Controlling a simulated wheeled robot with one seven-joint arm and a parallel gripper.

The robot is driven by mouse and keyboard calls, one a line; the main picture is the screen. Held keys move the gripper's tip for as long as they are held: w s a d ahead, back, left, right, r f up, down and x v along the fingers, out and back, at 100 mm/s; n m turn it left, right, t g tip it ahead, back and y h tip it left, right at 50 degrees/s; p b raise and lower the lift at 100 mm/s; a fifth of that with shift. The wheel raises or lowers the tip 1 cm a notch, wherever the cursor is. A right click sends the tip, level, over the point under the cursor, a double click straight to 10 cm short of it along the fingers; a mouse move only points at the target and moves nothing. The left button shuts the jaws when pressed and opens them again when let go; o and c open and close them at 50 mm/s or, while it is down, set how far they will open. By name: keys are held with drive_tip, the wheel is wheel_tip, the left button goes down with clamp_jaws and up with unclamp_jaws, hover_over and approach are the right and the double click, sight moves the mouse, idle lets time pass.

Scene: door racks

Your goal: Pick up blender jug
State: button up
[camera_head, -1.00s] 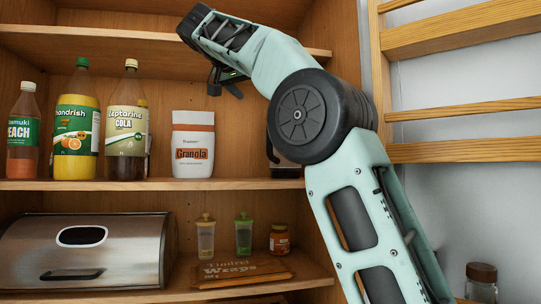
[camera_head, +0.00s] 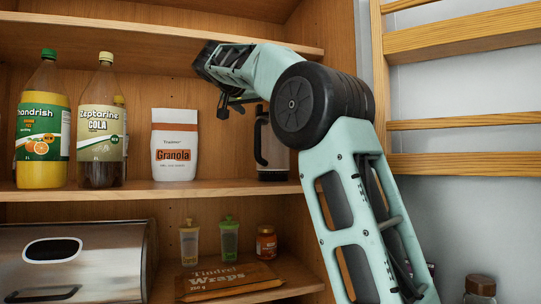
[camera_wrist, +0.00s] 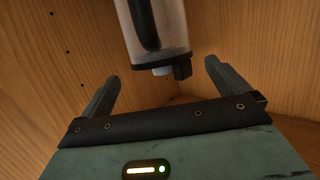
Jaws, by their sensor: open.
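The blender jug (camera_head: 272,148) stands upright on the middle shelf, right of the granola bag, with a dark handle on its left side. My arm hides part of its right side and top. My gripper (camera_head: 231,108) is in front of the shelf, above and left of the jug. In the wrist view, my gripper (camera_wrist: 160,78) is open and empty, its two fingers spread. The jug (camera_wrist: 168,28) shows there beyond the fingers at the top, cut off by the picture edge, and apart from them.
A granola bag (camera_head: 174,150), a cola bottle (camera_head: 101,125) and an orange drink bottle (camera_head: 43,125) share the shelf. An upper shelf (camera_head: 150,30) lies above. The cabinet's side wall (camera_head: 340,60) is close on the right. Below are a bread bin (camera_head: 110,255), shaker bottles (camera_head: 229,240) and wraps (camera_head: 225,280).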

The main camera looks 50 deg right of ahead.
sight(265, 113)
drive_tip(key=p+x, duration=0.3)
drive_tip(key=x, duration=0.2)
drive_tip(key=shift+d+f+p, duration=0.25)
drive_tip(key=shift+d+p, duration=0.05)
drive_tip(key=shift+d, duration=0.05)
drive_tip(key=c, duration=1.5)
drive_tip(key=shift+r, duration=0.1)
drive_tip(key=shift+c, duration=0.4)
drive_tip(key=shift+r, duration=0.15)
